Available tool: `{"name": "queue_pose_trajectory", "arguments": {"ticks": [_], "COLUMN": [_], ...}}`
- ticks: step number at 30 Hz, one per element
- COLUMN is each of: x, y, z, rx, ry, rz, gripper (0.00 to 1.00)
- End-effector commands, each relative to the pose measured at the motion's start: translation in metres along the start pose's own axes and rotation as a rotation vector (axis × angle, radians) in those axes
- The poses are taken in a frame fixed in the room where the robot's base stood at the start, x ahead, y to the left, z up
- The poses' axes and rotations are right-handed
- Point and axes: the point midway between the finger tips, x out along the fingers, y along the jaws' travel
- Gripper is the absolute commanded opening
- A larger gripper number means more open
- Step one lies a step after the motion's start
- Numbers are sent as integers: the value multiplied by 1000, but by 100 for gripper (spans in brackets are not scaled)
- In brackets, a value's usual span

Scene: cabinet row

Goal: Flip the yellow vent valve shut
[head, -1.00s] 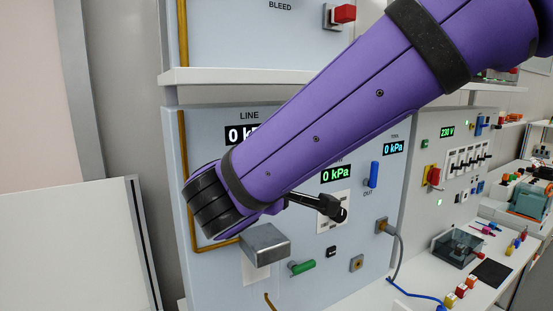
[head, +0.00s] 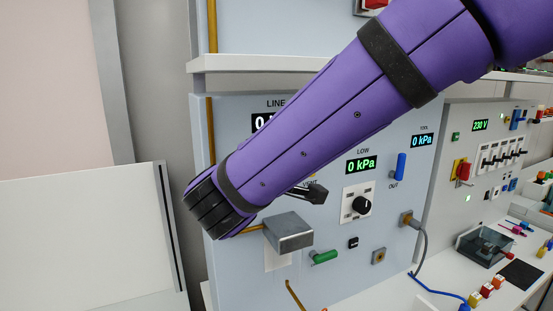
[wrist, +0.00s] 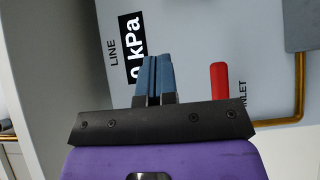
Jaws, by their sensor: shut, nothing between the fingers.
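The yellow vent valve cannot be made out in either view. In the head view my arm hides the blue fingers.
To the right are the LOW knob (head: 362,205), a blue OUT lever (head: 401,166) and a cable socket (head: 407,219). A shelf edge (head: 240,62) runs above the panel.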

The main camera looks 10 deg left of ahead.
Motion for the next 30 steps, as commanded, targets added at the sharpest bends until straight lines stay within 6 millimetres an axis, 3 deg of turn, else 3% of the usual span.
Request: {"name": "queue_pose_trajectory", "arguments": {"ticks": [12,19,30], "x": [77,94,99], "y": [0,0,0], "z": [5,24,29], "rx": [-1,-1,-1], "ry": [-4,-1,-1], "rz": [0,-1,-1], "gripper": [0,0,0]}}
